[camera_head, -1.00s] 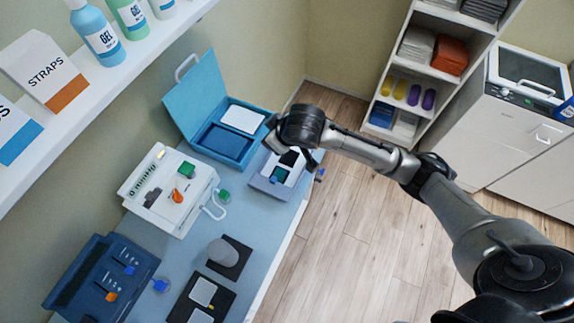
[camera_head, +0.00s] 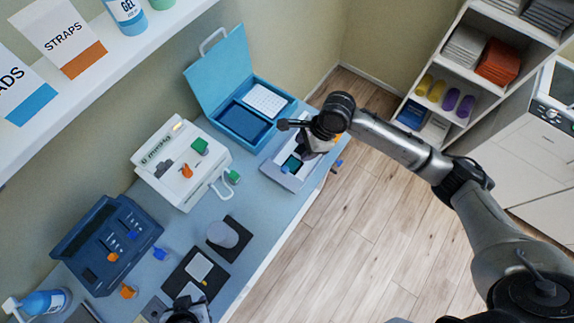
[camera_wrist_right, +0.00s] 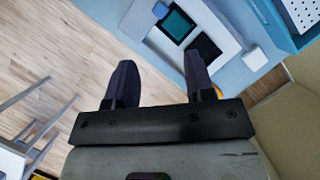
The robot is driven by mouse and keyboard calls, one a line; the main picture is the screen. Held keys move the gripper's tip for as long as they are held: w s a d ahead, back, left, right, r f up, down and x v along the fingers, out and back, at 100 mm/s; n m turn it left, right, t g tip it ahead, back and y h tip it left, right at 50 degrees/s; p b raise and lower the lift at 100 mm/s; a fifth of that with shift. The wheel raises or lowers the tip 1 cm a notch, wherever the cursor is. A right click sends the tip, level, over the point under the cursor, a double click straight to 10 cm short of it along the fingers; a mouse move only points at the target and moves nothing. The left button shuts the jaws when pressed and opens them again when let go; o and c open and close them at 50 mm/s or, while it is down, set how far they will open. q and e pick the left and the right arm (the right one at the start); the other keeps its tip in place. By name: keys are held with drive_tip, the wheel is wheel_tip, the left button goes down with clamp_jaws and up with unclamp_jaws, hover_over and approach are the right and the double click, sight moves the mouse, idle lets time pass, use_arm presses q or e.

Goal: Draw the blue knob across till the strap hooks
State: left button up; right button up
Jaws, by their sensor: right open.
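A pale grey device (camera_head: 275,172) with a teal pad and a dark pad lies near the table's right edge; it also shows in the right wrist view (camera_wrist_right: 222,70). A small blue knob (camera_head: 338,163) juts out by its outer side, and a blue knob shows at the device's end in the right wrist view (camera_wrist_right: 160,10). I cannot make out the strap. My right gripper (camera_wrist_right: 160,78) is open and empty above the device, its fingers apart; in the head view it hides part of the device. My left gripper (camera_head: 187,310) shows only partly at the bottom edge.
A light blue open case (camera_head: 222,75), a white unit (camera_head: 165,160) with a handle and a dark blue case (camera_head: 90,255) line the back. A grey cylinder (camera_head: 222,234) stands on a dark mat. A shelf (camera_head: 110,60) overhangs the left. Wooden floor lies right of the table.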

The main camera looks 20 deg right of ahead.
sight(286, 168)
drive_tip(key=shift+m, duration=0.5)
drive_tip(key=b+x, duration=0.1)
drive_tip(key=x, duration=1.1)
drive_tip(key=shift+a+f, duration=0.1)
drive_tip(key=shift+f, duration=0.2)
drive_tip(key=shift+w+a+f, duration=0.1)
drive_tip(key=shift+a+f, duration=0.05)
drive_tip(key=shift+f, duration=0.35)
drive_tip(key=shift+c, duration=0.5)
drive_tip(key=c, duration=0.6)
clamp_jaws()
